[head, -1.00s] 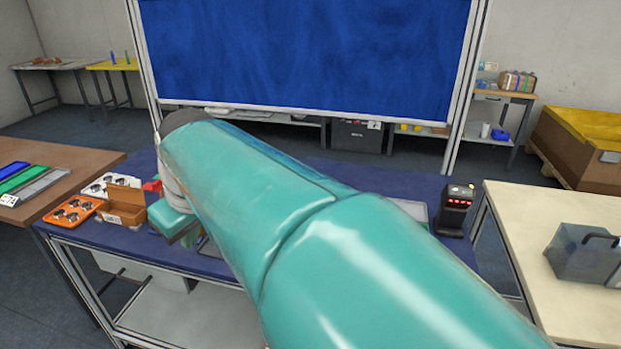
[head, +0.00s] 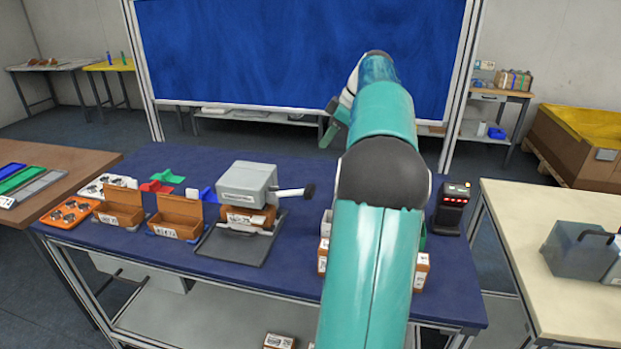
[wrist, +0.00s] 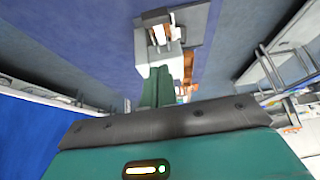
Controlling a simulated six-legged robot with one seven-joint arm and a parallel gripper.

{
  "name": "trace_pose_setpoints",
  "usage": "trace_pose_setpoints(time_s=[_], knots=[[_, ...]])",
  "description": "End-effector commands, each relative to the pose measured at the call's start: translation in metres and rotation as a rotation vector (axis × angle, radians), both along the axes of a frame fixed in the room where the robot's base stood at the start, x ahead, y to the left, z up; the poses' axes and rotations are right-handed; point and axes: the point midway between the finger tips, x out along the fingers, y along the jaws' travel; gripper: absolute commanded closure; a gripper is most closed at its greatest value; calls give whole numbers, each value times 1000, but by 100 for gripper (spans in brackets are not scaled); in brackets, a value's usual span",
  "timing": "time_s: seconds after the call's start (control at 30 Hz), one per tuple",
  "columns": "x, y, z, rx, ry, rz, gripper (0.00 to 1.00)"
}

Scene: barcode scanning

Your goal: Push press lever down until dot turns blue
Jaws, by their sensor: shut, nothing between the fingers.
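The grey press (head: 247,183) stands on the blue table, over an open brown box on a dark base plate (head: 232,246). Its lever (head: 290,192) sticks out to the right, roughly level, with a black knob (head: 308,191) at the end. I cannot make out a coloured dot on the press. My gripper (head: 326,138) is raised above and behind the lever, apart from it, in front of the blue board. In the wrist view my shut, empty green fingers (wrist: 156,86) point towards a pale block, perhaps the press (wrist: 146,55).
Two open brown boxes (head: 175,217) stand left of the press, beside an orange tray (head: 71,211). More boxes (head: 421,268) stand to the right, partly behind my arm. A black scanner (head: 452,208) with red lights stands at the right table end. Red, green and blue pieces lie behind the boxes.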

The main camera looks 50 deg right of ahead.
Motion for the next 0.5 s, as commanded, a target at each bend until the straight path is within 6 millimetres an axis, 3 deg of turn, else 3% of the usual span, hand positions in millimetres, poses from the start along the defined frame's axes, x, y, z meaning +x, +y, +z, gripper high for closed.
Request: trace_pose_setpoints(time_s=[0.27,0.5], knots=[[2,2,-2,0,1,1,100],[17,9,-30,3,2,1,100]])
